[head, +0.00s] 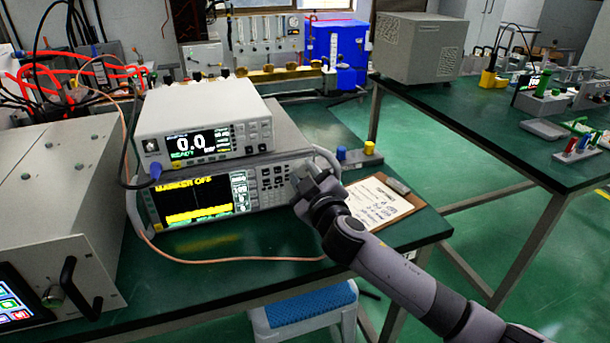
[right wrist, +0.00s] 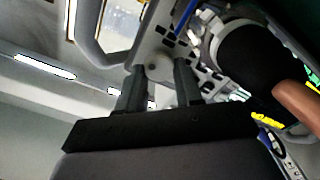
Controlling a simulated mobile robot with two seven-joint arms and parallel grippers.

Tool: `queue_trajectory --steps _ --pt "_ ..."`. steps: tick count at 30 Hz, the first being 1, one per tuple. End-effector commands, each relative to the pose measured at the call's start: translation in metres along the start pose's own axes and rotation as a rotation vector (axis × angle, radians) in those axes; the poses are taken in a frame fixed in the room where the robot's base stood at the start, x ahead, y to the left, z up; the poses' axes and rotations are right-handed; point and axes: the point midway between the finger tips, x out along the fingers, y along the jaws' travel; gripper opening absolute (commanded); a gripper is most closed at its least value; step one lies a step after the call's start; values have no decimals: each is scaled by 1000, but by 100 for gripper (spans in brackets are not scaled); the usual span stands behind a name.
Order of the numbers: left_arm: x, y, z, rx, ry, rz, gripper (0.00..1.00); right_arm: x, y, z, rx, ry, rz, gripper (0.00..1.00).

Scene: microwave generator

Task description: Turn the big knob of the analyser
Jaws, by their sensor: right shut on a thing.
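The analyser (head: 270,202) is the lower white instrument, with a lit screen (head: 196,201) reading "MARKER OFF" and rows of buttons. My right gripper (head: 302,181) is at the right end of its front panel and covers the big knob in the head view. In the right wrist view the gripper (right wrist: 158,85) has its two dark fingers on either side of the round, pale big knob (right wrist: 158,67), shut on it. The panel beside it shows dark square buttons. My left gripper is not in view.
A white meter (head: 205,125) reading 0.0 sits on the analyser. An orange cable (head: 215,261) loops in front. A clipboard (head: 388,200) lies to the right, near blue and yellow pieces (head: 369,148). A large grey box (head: 60,215) stands left.

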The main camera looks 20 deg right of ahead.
Motion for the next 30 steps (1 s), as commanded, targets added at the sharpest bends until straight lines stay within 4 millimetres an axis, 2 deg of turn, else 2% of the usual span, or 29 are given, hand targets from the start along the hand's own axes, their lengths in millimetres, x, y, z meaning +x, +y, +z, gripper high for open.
queue_trajectory --steps 13,21,30 --pt "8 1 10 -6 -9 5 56 0 -2 2 269 -2 0 5" --pt "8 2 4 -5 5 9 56 0 0 1 477 -3 0 5" --pt "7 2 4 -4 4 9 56 0 1 2 632 -3 0 5"
